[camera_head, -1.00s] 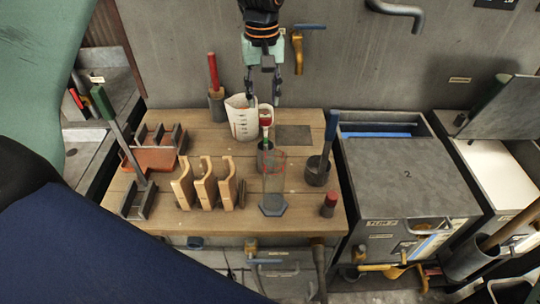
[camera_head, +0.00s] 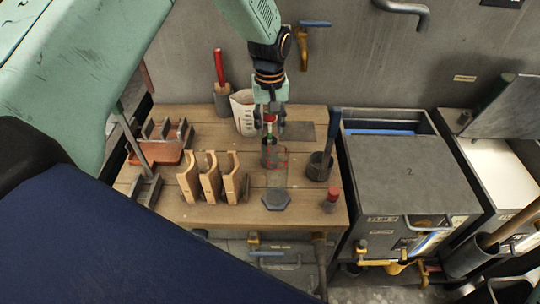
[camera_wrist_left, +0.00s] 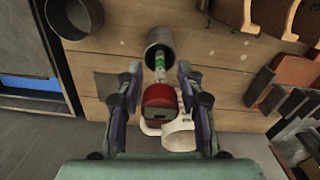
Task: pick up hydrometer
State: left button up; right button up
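In the left wrist view the hydrometer (camera_wrist_left: 160,74) has a pale and green stem going into the grey cup (camera_wrist_left: 160,40) and a red top nearest me. My left gripper (camera_head: 269,116) is above the cup, around the hydrometer's upper part. In the left wrist view its fingers (camera_wrist_left: 159,72) are spread on either side of the hydrometer, with visible gaps. My right gripper is not in view.
A white beaker (camera_head: 243,110) stands close behind. A clear cylinder with a dark hexagonal base (camera_head: 276,199) is in front. Wooden racks (camera_head: 212,180) stand front left, a dark pot (camera_head: 318,167) with a blue-handled tool is at right. A grey tank (camera_head: 408,170) adjoins the bench.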

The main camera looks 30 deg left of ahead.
pick_arm(q)
jog(key=shift+w+a+f, duration=0.15)
jog(key=shift+f, duration=0.25)
jog(key=shift+w+a+f, duration=0.1)
jog(key=shift+w+f, duration=0.05)
jog(key=shift+f, duration=0.25)
jog(key=shift+s+d+r, duration=0.25)
jog(key=shift+s, duration=0.05)
jog(key=c, duration=0.4)
jog(key=shift+c, duration=0.7)
jog(key=shift+w+a+f, duration=0.15)
jog(key=shift+w+f, duration=0.05)
jog(key=shift+c, duration=0.2)
jog(key=shift+s, duration=0.1)
